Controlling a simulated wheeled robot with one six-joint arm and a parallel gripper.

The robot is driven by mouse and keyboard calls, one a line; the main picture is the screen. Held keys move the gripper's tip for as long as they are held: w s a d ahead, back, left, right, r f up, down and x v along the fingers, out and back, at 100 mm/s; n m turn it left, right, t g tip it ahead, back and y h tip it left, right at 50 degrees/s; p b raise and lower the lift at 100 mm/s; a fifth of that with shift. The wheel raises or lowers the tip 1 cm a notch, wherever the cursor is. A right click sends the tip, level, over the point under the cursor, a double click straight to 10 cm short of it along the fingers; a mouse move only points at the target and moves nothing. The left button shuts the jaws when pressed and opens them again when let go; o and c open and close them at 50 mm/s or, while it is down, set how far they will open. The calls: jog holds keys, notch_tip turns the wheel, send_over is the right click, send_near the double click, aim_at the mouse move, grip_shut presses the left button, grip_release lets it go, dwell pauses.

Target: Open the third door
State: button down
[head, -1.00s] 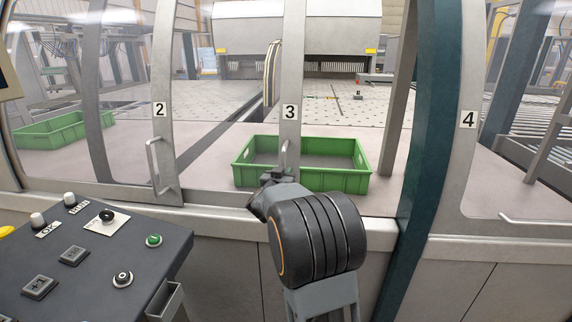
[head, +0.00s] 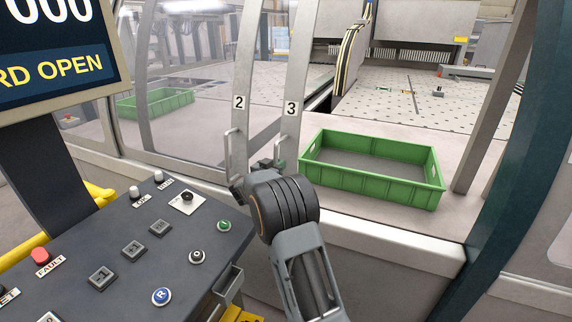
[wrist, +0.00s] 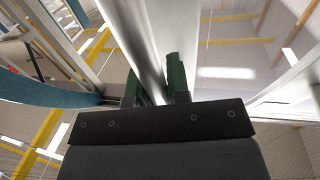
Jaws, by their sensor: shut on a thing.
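The third door, a clear panel in a grey frame, shows by its upright (head: 290,112) marked 3 in the head view. That upright stands close beside the upright of door 2 (head: 238,110). My gripper (head: 266,164) is at the handle of door 3 (head: 279,149) and shut on it; my wrist hides the lower part. In the wrist view, the green-lined jaws of my gripper (wrist: 157,85) close at a pale metal bar (wrist: 140,35). The opening to the right of the door 3 upright is clear of glass.
A green crate (head: 372,180) sits on the ledge inside the opening. A control desk (head: 130,245) with buttons stands at left, under a screen (head: 55,55) reading "RD OPEN". A dark teal post (head: 515,180) stands at right.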

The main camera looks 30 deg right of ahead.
jog(key=shift+w+a+r, duration=0.1)
jog(key=shift+w+a, duration=0.05)
jog(key=c, duration=1.2)
grip_release()
jog(key=shift+d, duration=0.25)
jog(key=shift+o, duration=0.5)
jog(key=shift+a, duration=0.1)
jog(key=b+v, duration=0.2)
jog(key=v, duration=1)
jog(key=shift+b, duration=0.35)
